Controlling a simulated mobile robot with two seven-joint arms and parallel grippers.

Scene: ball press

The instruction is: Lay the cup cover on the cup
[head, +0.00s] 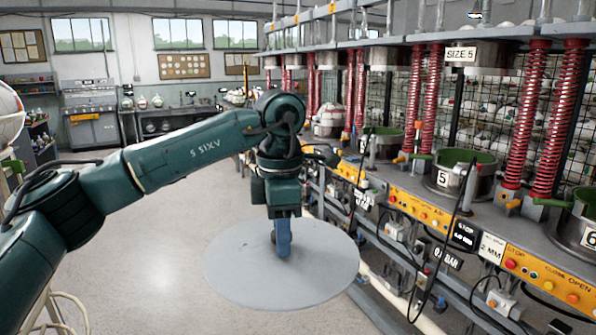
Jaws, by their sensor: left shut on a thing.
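The cup cover is a large flat grey disc (325,268), low in the middle of the head view. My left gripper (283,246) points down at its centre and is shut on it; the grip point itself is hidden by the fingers. The disc looks about level and hangs clear of the cups. A metal cup marked 5 (446,182), with a green inside, stands open to the right of my gripper. Another green-lined cup marked 6 (584,238) is cut by the right edge. The picture does not tell which cup is meant. My right gripper is not in view.
Red spring columns (430,95) rise beside the cups below an upper beam with a "SIZE 5" sign (461,54). Yellow button panels (418,208) run along the press front. A black cable hangs before cup 5. The floor (165,275) at left is clear.

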